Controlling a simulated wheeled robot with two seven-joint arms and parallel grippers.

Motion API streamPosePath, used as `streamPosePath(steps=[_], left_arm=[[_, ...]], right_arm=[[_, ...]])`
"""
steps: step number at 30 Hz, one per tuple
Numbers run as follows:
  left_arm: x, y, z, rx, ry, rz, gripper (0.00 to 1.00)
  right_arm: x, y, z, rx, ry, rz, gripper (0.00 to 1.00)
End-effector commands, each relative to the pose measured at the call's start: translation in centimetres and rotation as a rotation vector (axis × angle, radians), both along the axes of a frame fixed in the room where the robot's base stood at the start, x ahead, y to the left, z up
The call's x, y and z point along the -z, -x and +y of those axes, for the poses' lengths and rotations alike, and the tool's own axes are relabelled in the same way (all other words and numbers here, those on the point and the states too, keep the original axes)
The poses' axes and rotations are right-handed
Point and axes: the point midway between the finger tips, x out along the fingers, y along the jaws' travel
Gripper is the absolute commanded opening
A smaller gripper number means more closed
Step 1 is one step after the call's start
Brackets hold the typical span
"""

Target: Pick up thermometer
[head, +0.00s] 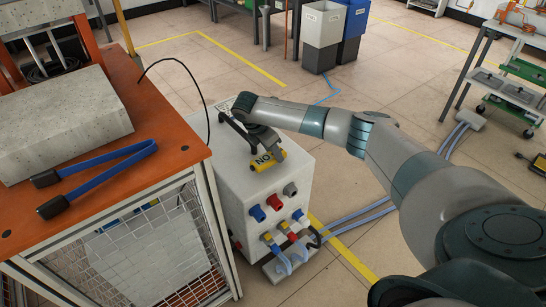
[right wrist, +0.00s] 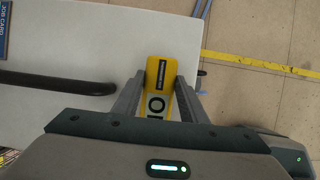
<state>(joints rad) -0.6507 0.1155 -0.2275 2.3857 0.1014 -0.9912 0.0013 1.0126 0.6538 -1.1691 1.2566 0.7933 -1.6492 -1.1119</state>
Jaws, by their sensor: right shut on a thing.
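A yellow thing with black letters, apparently the thermometer (head: 265,163), is at the front of the white cabinet's top in the head view. My right gripper (head: 270,150) is over it and shut on it. In the right wrist view the yellow thermometer (right wrist: 159,78) sits between the two fingers of my right gripper (right wrist: 160,92), with a dark slot and part of its lettering showing. Its lower part is hidden by my gripper body. I cannot tell whether it touches the cabinet top. My left gripper is not in view.
The white cabinet (head: 235,205) has several coloured sockets and plugs on its front and a dark handle (right wrist: 60,82) on top. On the left, an orange table (head: 150,105) holds a grey block (head: 60,125) and blue tongs (head: 105,160). Open floor lies behind.

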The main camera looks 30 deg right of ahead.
Motion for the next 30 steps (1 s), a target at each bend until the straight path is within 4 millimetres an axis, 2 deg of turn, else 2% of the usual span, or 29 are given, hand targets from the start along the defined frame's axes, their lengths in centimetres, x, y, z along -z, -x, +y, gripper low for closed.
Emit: streamPosePath(steps=[1,3,15,24,30], left_arm=[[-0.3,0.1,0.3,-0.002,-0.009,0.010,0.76],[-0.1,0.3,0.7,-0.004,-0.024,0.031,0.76],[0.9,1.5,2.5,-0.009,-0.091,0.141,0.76],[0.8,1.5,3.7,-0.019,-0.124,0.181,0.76],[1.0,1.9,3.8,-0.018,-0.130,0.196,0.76]], right_arm=[[-1.4,-0.1,-0.1,0.001,-0.001,-0.003,0.13],[-2.7,0.1,-0.1,-0.001,-0.001,-0.002,0.13],[-6.4,6.9,-0.4,-0.001,0.001,-0.001,0.13],[-8.6,10.6,-0.6,0.000,0.000,-0.001,0.13],[-9.0,11.6,-0.6,0.000,0.000,0.001,0.13]])
